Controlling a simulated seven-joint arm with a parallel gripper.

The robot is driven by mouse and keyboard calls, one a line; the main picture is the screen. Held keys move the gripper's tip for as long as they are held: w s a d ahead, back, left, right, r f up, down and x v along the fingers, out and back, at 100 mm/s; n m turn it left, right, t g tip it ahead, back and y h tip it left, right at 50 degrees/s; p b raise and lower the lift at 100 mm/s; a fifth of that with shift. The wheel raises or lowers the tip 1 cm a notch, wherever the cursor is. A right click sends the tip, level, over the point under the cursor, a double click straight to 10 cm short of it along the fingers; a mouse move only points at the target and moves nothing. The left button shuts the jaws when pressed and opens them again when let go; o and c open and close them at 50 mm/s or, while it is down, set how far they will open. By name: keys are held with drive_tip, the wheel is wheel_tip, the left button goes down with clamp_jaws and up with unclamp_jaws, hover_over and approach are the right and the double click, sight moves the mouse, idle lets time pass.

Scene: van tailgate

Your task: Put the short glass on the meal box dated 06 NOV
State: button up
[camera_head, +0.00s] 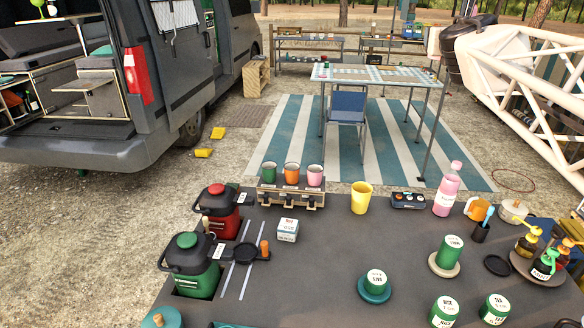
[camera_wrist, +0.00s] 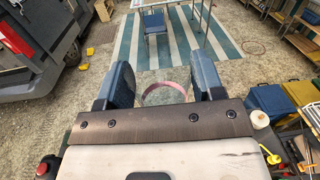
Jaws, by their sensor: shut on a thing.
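My gripper (camera_wrist: 165,88) shows in the wrist view, its two blue-grey fingers on either side of a clear round rim with a pinkish edge. This rim looks like that of the short glass (camera_wrist: 165,85); the rest of it is hidden behind the gripper's plate. The fingers hold it up, with open ground and the striped mat beyond. In the head view a small white and teal box (camera_head: 287,231) sits on the dark counter, left of the middle. It may be a meal box; its date is too small to read. I cannot make out my gripper or the glass in the head view.
Around the box on the counter (camera_head: 330,262) stand a red jug (camera_head: 220,211), a green jug (camera_head: 190,266), a rack with three cups (camera_head: 291,190), a yellow cup (camera_head: 361,197), a pink bottle (camera_head: 447,190) and several green canisters (camera_head: 449,251). The counter's middle is clear.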

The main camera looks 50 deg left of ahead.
drive_tip(key=shift+s+a, duration=0.1)
drive_tip(key=shift+s, duration=0.05)
drive_tip(key=s+a+f+n+g+y, duration=0.1)
drive_tip(key=s+a+n+g+y, duration=0.3)
drive_tip(key=s, duration=0.4)
drive_tip(key=s+a+f+n+g+y, duration=0.2)
drive_tip(key=s+a+n+g, duration=0.2)
drive_tip(key=s+g, duration=0.3)
drive_tip(key=s+r+n+g+h, duration=0.25)
drive_tip(key=s+n+g, duration=0.6)
drive_tip(key=s, duration=0.95)
wheel_tip(320, 180, down, 46)
drive_tip(key=m+g, duration=0.1)
drive_tip(key=g, duration=0.1)
drive_tip(key=shift+a+m+y, duration=0.25)
drive_tip(key=shift+m+y, duration=0.1)
drive_tip(key=shift+y, duration=0.1)
drive_tip(key=shift+w+a+f, duration=0.1)
drive_tip(key=shift+w+a+f, duration=0.25)
drive_tip(key=shift+w+a, duration=0.9)
drive_tip(key=shift+a, duration=1.05)
drive_tip(key=shift+w+a+f, duration=0.2)
drive_tip(key=shift+w+a, duration=0.9)
drive_tip(key=shift+a, duration=1.15)
drive_tip(key=shift+w+a+f, duration=0.25)
drive_tip(key=shift+w+a, duration=0.9)
drive_tip(key=shift+a, duration=1.05)
drive_tip(key=shift+a, duration=0.1)
